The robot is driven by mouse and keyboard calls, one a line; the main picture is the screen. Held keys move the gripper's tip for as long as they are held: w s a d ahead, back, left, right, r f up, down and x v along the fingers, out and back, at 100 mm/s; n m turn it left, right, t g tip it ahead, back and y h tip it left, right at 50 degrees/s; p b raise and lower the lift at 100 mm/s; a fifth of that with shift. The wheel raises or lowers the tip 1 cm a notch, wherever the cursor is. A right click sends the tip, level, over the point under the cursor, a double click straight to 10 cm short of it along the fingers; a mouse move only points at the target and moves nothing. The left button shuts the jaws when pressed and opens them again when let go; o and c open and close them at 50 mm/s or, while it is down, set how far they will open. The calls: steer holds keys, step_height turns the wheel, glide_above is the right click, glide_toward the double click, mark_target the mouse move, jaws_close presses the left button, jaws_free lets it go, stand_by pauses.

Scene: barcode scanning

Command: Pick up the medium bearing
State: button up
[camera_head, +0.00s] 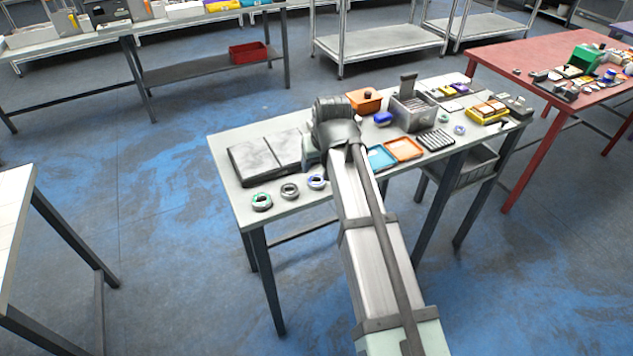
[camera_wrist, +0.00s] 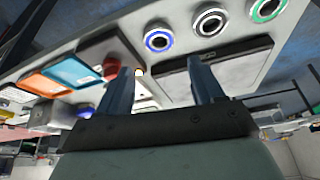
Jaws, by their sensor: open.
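Three ring-shaped bearings lie in a row near the table's front edge. The head view shows a green-marked one (camera_head: 261,202), a dark grey one (camera_head: 290,191) and a blue-marked one (camera_head: 317,182). The wrist view shows the blue-ringed bearing (camera_wrist: 158,40), the black-ringed bearing (camera_wrist: 209,21) and the green-ringed bearing (camera_wrist: 267,9), cut by the top edge. The black-ringed one looks middle in size, though perspective makes this unsure. My gripper (camera_wrist: 161,64) is open and empty, apart from the bearings. In the head view my arm largely hides it.
A flat black-edged case with grey panels (camera_head: 265,158) lies behind the bearings. Blue (camera_head: 381,158) and orange (camera_head: 404,149) trays lie right of my arm. A grey bin (camera_head: 413,112), an orange box (camera_head: 364,100) and small parts crowd the table's right half.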

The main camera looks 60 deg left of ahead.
mark_target(316, 179)
steer(key=shift+d+x, duration=0.2)
steer(key=shift+x, duration=4.05)
steer(key=shift+f, duration=0.1)
steer(key=c, duration=0.9)
step_height(316, 179, up, 9)
steer(key=s+a, duration=0.3)
steer(key=s, duration=0.1)
steer(key=s+a+n, duration=0.1)
steer(key=s+a, duration=0.3)
steer(key=s+a+n+g, duration=0.1)
steer(key=s+a, duration=0.3)
steer(key=shift+s+r, duration=0.25)
steer(key=shift+s, duration=0.05)
steer(key=a+n, duration=0.2)
steer(key=shift+s+a+r+n+g, duration=0.2)
steer(key=shift+s+a+n+g, duration=0.1)
steer(key=shift+s+a+g, duration=0.1)
